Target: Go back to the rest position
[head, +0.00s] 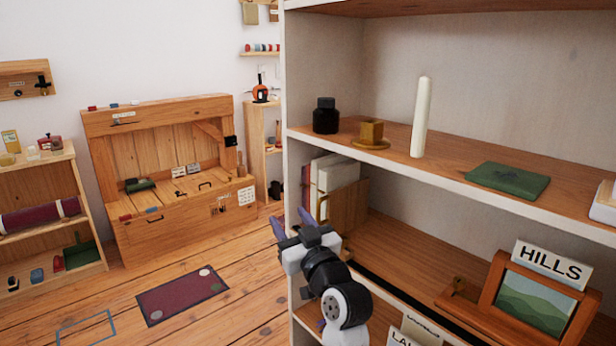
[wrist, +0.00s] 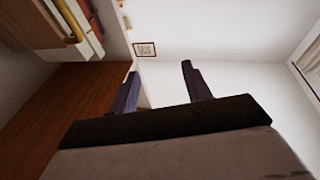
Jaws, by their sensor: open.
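My gripper (head: 291,222) is open and empty, held in front of the left upright of the shelf unit (head: 296,160). In the head view its two fingers point up and to the left, and my arm reaches in from below. In the wrist view the fingers of my gripper (wrist: 159,88) stand apart with nothing between them, against a white wall (wrist: 220,40). The rest position itself is not marked in either view.
The upper shelf holds a black jar (head: 326,116), a brass candle holder (head: 371,134), a white candle (head: 421,118) and a green book (head: 508,180). A framed picture (head: 535,300) stands lower. A wooden bench (head: 170,170) and mat (head: 182,295) lie left, with open floor between.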

